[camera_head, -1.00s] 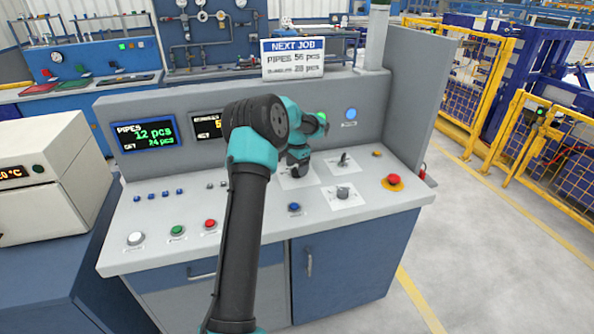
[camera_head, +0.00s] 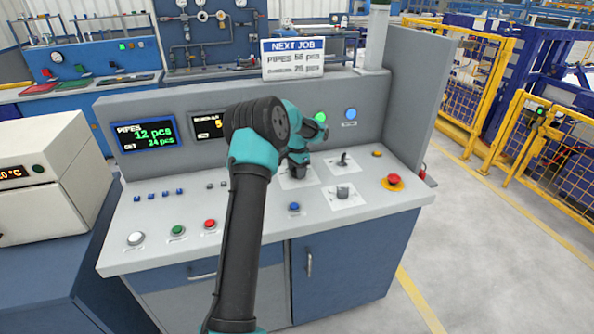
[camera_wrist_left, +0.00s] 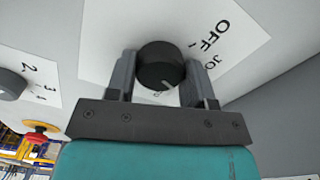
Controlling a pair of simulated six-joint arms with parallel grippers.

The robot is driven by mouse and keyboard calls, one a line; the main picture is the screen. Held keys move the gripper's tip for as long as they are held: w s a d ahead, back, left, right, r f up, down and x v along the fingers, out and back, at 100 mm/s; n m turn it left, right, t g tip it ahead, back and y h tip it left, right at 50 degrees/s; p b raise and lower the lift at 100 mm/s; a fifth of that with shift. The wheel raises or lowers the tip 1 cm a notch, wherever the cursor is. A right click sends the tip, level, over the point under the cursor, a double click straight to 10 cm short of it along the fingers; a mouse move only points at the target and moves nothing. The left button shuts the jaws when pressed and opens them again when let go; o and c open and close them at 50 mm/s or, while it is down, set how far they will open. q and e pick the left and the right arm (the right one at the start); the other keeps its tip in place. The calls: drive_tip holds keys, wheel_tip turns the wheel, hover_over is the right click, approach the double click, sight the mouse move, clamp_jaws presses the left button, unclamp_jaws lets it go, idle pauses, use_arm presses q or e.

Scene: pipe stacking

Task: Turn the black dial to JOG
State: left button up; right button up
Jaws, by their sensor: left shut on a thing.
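The black dial (camera_wrist_left: 158,60) sits on a white label plate (camera_wrist_left: 97,42) and shows in the left wrist view between the two fingers of my left gripper (camera_wrist_left: 159,78). The gripper is shut on the dial, one finger at each side. A pale pointer mark shows on the dial's lower right edge. The word OFF is at the upper right, with a partly hidden label starting "JO" below it. In the head view my left gripper (camera_head: 298,168) is down at the console and hides the dial. My right gripper is not in view.
Beside my gripper on the console (camera_head: 262,215) are a small lever (camera_head: 343,159), a grey knob (camera_head: 342,192), a blue button (camera_head: 294,207) and a red emergency button (camera_head: 393,180). A raised back panel stands behind, with a green light (camera_head: 320,117) and a blue light (camera_head: 350,114).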

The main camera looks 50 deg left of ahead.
use_arm(q)
drive_tip(key=shift+n, duration=0.4)
drive_tip(key=n, duration=0.3)
drive_tip(key=shift+n, duration=2)
drive_tip(key=o, duration=0.9)
wheel_tip(320, 180, up, 18)
drive_tip(key=shift+f, duration=0.25)
